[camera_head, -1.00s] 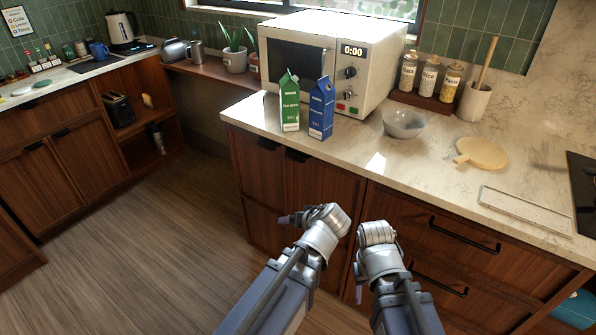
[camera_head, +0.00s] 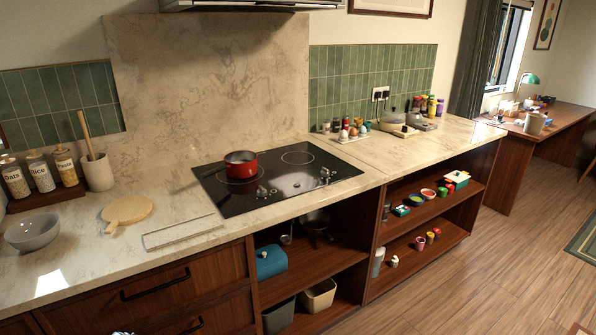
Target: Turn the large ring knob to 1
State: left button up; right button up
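The black glass cooktop (camera_head: 222,205) is set into the pale marble counter near the middle of the view. A red pot (camera_head: 240,164) stands at its left on a ring. A bare ring (camera_head: 297,158) shows at the back right. Small silver knobs stand along the front part of the cooktop, a left knob (camera_head: 262,191) and a right group of knobs (camera_head: 325,177). Their markings are too small to read, and I cannot tell which is the large ring knob. Neither gripper is in view; only a tiny silver sliver shows at the bottom edge.
A grey bowl (camera_head: 32,232), a round wooden board (camera_head: 127,210) and a flat panel (camera_head: 183,231) lie left of the cooktop. Eggs and jars stand to its right. Open shelves (camera_head: 425,207) are below the counter.

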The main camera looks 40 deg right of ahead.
aim_at(262, 192)
jog(key=z, duration=1.55)
jog(key=k+j+z, duration=0.1)
jog(key=k+j, duration=0.3)
